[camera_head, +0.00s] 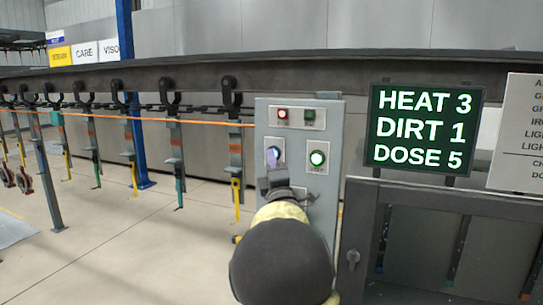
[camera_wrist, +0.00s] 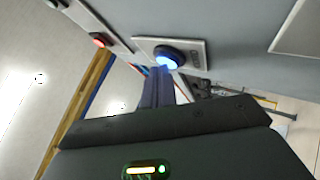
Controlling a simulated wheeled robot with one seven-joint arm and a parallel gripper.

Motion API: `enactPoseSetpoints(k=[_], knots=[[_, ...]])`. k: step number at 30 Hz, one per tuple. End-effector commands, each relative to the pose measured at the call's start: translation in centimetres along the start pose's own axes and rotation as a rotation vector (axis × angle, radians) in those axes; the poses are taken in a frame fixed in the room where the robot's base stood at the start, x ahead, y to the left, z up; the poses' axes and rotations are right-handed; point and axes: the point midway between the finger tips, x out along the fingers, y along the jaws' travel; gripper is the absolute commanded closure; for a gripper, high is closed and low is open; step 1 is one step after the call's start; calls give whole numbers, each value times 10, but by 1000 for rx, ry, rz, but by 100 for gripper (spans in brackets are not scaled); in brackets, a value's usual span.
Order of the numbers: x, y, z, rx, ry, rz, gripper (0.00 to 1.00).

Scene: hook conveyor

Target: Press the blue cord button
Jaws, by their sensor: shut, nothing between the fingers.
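The blue cord button (camera_head: 275,156) glows blue-white on the left side of the grey control panel (camera_head: 328,120). In the wrist view the blue button (camera_wrist: 168,60) sits in a dark ring on a light plate, with its face lit. My gripper (camera_head: 272,176) is in front of the panel, just below the button in the head view. In the wrist view the shut fingers (camera_wrist: 158,72) point up at the button's lower edge, with nothing held. I cannot tell whether the fingertips touch it.
A green button (camera_head: 318,158) is to the right on the panel, and a red light (camera_head: 282,114) is above. An orange cord (camera_head: 200,121) runs left from the panel. Hanging hooks (camera_head: 171,95) line the rail. A dark cabinet (camera_head: 440,225) stands at right under a display (camera_head: 424,128).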

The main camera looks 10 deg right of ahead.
Motion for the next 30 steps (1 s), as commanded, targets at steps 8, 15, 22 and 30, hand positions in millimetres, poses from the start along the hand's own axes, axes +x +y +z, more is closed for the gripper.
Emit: enactPoseSetpoints(k=[8,15,22,30], knots=[[2,-2,2,0,0,-1,100],[2,-2,2,0,-1,-1,100],[-3,0,-1,2,-1,0,100],[-10,6,-7,1,0,0,100]])
